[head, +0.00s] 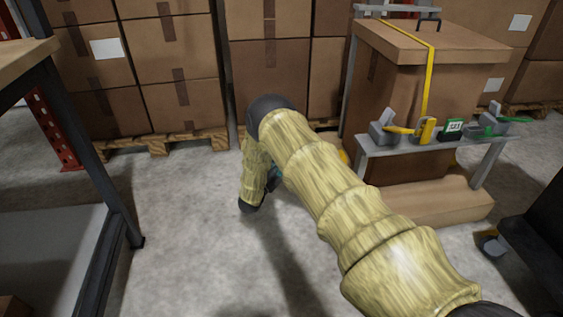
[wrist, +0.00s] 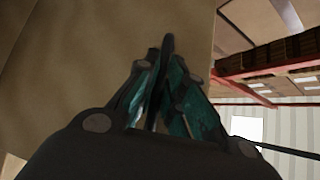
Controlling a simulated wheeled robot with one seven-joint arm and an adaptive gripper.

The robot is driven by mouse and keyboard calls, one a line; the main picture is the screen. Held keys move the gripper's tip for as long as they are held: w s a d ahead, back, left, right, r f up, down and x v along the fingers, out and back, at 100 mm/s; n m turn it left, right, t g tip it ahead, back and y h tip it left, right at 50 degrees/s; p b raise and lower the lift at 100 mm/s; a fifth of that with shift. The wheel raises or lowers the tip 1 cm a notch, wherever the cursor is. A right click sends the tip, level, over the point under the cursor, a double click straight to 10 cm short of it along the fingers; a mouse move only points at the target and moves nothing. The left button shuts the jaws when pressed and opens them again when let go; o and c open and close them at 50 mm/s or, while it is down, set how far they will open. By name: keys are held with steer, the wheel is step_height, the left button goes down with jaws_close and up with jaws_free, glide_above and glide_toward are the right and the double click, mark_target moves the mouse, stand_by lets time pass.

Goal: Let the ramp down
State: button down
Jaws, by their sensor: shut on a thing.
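A tall brown crate (head: 395,90) with a yellow strap (head: 427,85) stands at the right in the head view. A low brown block (head: 435,203) lies on the floor at its foot; I cannot tell which part is the ramp. My gripper (wrist: 166,65) is shut on a thin dark piece (wrist: 167,44) in the wrist view, in front of a plain brown surface (wrist: 95,60). What the piece belongs to is not clear.
Stacked cartons (head: 180,55) on pallets (head: 155,142) line the back. A metal-framed table (head: 85,140) stands at the left. Bare floor (head: 190,230) lies between.

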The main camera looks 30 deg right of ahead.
steer(key=w+a+f+b, duration=0.1)
steer(key=a+f, duration=0.2)
steer(key=f, duration=0.3)
steer(key=shift+a, duration=0.25)
steer(key=c, duration=1.5)
jaws_free()
steer(key=shift+d, duration=0.15)
steer(key=v, duration=1.2)
steer(key=shift+a+r, duration=0.2)
